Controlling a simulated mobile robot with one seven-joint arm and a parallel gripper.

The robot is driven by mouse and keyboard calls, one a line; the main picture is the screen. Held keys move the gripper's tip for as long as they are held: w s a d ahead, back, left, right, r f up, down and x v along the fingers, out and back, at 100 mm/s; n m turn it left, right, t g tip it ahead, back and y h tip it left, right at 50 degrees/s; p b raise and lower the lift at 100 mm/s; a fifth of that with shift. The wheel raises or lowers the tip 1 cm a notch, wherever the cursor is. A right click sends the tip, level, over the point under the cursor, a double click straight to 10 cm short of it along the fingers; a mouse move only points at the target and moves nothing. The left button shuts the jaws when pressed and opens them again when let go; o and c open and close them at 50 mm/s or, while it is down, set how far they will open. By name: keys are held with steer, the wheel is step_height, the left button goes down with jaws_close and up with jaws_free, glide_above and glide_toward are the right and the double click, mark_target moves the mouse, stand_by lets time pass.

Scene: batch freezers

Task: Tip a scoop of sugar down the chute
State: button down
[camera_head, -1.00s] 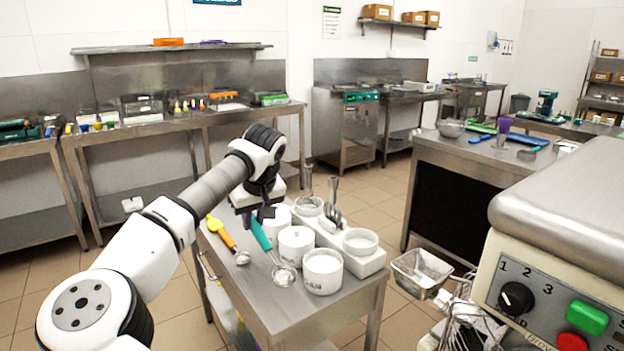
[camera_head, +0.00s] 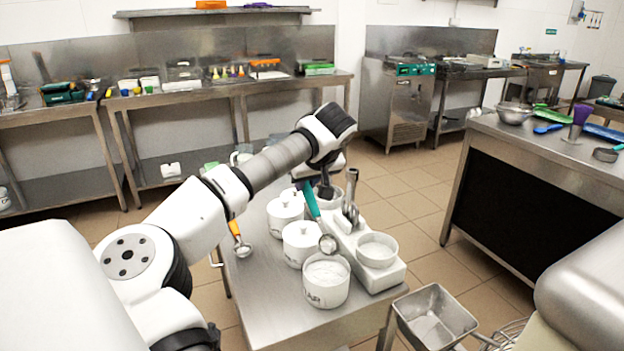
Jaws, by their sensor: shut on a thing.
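My gripper (camera_head: 312,188) is shut on the teal handle of a scoop (camera_head: 311,203), mostly hidden by my wrist. The scoop hangs tilted, its small metal bowl (camera_head: 328,243) near the back rim of an open white jar (camera_head: 325,292). The jar holds white powder, and its label, partly readable, ends in "AR". I cannot tell whether the bowl holds sugar or touches the rim. An open metal hopper (camera_head: 402,312) with white powder inside stands at the lower right; I cannot tell whether it is the chute.
A white holder (camera_head: 392,277) with a bowl of white powder (camera_head: 377,250) and upright metal tools is to the right. An orange-handled scoop (camera_head: 241,246) lies at left. A dark-fronted counter stands right.

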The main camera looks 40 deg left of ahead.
steer(key=shift+f+b, duration=1.2)
steer(key=shift+f, duration=0.75)
steer(key=shift+d+f+b, duration=0.1)
steer(key=shift+f+b, duration=1.55)
steer(key=shift+f, duration=0.65)
steer(key=shift+s+d, duration=0.25)
steer(key=shift+d, duration=0.25)
steer(key=shift+r, duration=0.25)
steer(key=p, duration=0.1)
steer(key=h+p, duration=0.1)
steer(key=p, duration=0.1)
steer(key=shift+w+a+f+g, duration=0.15)
steer(key=shift+a+f+g, duration=0.15)
steer(key=shift+a+f, duration=0.1)
steer(key=shift+w+a+r+p, duration=0.1)
steer(key=shift+r+p, duration=0.7)
steer(key=shift+r, duration=0.35)
steer(key=shift+a+r+p, duration=0.1)
steer(key=shift+r+p, duration=0.7)
steer(key=shift+r, duration=0.3)
steer(key=shift+a+h+p, duration=0.15)
steer(key=shift+h+p, duration=0.15)
steer(key=shift+p, duration=0.3)
steer(key=a+h+p, duration=0.1)
steer(key=p, duration=0.3)
steer(key=w+g+h+p, duration=0.1)
steer(key=p, duration=0.3)
steer(key=shift+a+f+h, duration=0.3)
steer(key=shift+a, duration=0.05)
